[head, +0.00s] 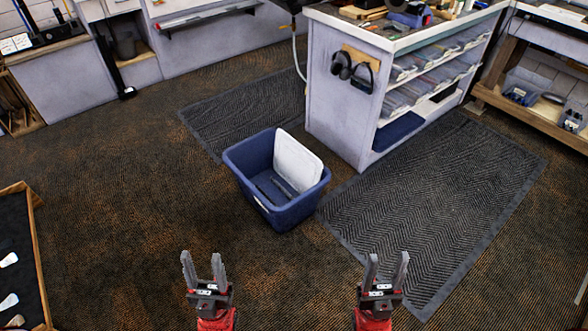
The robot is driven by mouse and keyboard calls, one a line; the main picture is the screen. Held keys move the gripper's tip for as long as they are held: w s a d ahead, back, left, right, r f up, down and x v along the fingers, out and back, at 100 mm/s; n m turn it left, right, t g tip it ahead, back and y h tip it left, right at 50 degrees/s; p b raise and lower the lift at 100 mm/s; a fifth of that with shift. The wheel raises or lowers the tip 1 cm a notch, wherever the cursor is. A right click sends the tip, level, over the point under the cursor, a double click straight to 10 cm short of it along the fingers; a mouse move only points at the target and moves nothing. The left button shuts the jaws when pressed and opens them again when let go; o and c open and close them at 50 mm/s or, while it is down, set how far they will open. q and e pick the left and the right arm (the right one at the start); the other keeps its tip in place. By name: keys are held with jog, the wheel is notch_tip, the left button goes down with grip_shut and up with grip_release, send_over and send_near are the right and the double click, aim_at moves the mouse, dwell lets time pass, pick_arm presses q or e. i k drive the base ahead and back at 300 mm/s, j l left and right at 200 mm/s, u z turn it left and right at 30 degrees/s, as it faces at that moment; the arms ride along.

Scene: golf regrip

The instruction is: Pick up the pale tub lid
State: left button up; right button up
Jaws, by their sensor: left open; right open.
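A pale, whitish lid (297,161) with rounded corners stands tilted inside a blue tub (247,150) on the floor. It leans against the tub's far right side, and its top edge rises above the rim. Its lower edge is partly hidden inside the tub. My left gripper (203,267) is open and empty, at the bottom of the view, nearer to me than the tub. My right gripper (385,269) is open and empty, to the lower right of the tub. Neither gripper touches the tub or the lid.
A dark item (275,188) lies in the tub. Behind it stands a grey workbench (326,122) with shelves of clear bins and hanging ear muffs (352,69). Dark mats (440,190) lie beside the bench. A wood-edged tray (38,262) with club heads is at left. Carpet left of the tub is clear.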

aim_at(300, 167)
jog(key=i+u, duration=0.15)
jog(key=i, duration=0.4)
jog(key=i+u, duration=0.15)
jog(key=i, duration=0.45)
jog(key=i+l+u, duration=0.2)
jog(key=i, duration=0.35)
jog(key=i+l+u, duration=0.15)
jog(key=i, duration=0.4)
